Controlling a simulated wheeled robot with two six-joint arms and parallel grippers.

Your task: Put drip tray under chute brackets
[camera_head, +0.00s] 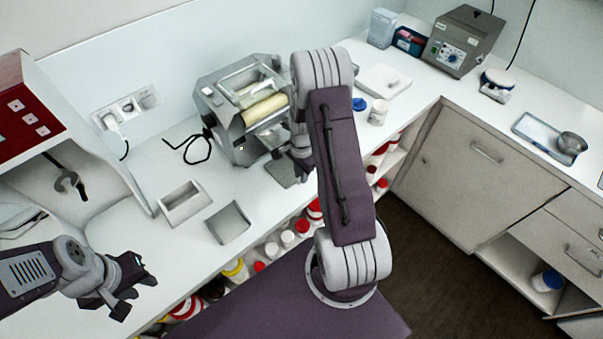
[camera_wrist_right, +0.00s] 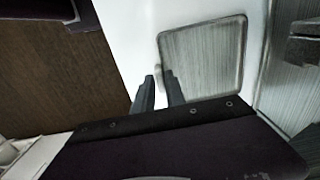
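A flat grey metal tray, which looks like the drip tray (camera_head: 284,173), shows in the head view at the front foot of the roller mill (camera_head: 245,112). It fills the upper middle of the right wrist view (camera_wrist_right: 203,58) and lies flat at counter level. My right gripper's fingers (camera_wrist_right: 157,82) reach the tray's near left corner. A small gap shows between them, and whether they pinch its rim is unclear. My right arm hides this gripper in the head view. My left gripper (camera_head: 135,289) is open and empty above the counter at lower left. I cannot make out the chute brackets.
A white open box (camera_head: 184,204) and a second grey metal tray (camera_head: 228,223) lie on the counter left of the mill. A red-fronted machine (camera_head: 25,115) stands at far left. Bottles (camera_head: 287,238) fill the shelf below the counter edge.

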